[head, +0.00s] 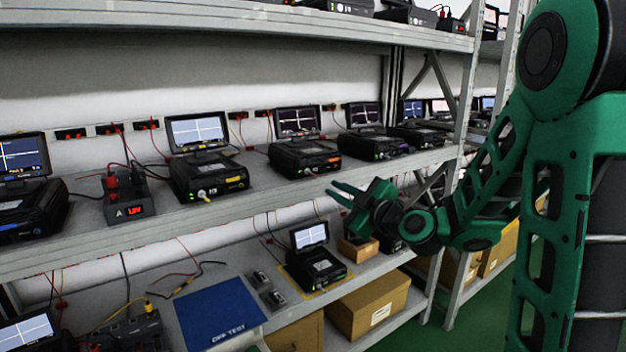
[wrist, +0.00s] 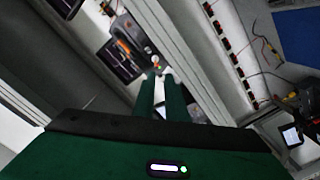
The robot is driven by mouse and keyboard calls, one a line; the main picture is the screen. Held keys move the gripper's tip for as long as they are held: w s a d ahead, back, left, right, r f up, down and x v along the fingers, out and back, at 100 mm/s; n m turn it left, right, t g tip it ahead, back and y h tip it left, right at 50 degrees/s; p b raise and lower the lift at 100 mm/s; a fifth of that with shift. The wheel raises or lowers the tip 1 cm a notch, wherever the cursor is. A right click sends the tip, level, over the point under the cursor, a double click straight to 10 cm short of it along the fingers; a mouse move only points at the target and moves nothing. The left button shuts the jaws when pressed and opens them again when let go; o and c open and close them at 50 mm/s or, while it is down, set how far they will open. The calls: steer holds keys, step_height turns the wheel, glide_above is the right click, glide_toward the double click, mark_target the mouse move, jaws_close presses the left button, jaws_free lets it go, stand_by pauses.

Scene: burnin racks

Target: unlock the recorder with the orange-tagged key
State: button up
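Several black recorders with small screens stand on the middle shelf. One has an orange label strip (head: 321,162) and a lit screen (head: 297,120). My gripper (head: 332,189) is in front of the shelf edge, below and right of this recorder. In the wrist view the two green fingers (wrist: 160,80) also stand slightly apart. A small pale and orange-red item (wrist: 155,64) shows just beyond their tips, too blurred to identify. I cannot make out an orange-tagged key for certain.
A recorder with a yellow label (head: 209,170) stands to the left, beside a small meter with a red display (head: 127,200). The lower shelf holds a blue mat (head: 218,312), a smaller recorder (head: 316,266) and cardboard boxes (head: 366,304). Shelf edges and uprights border the arm.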

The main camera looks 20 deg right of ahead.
mark_target(313, 175)
steer(key=shift+t, duration=0.3)
steer(key=x, duration=1.1)
steer(key=shift+w+d+r, duration=0.1)
steer(key=shift+d+r, duration=0.05)
steer(key=shift+c, duration=0.6)
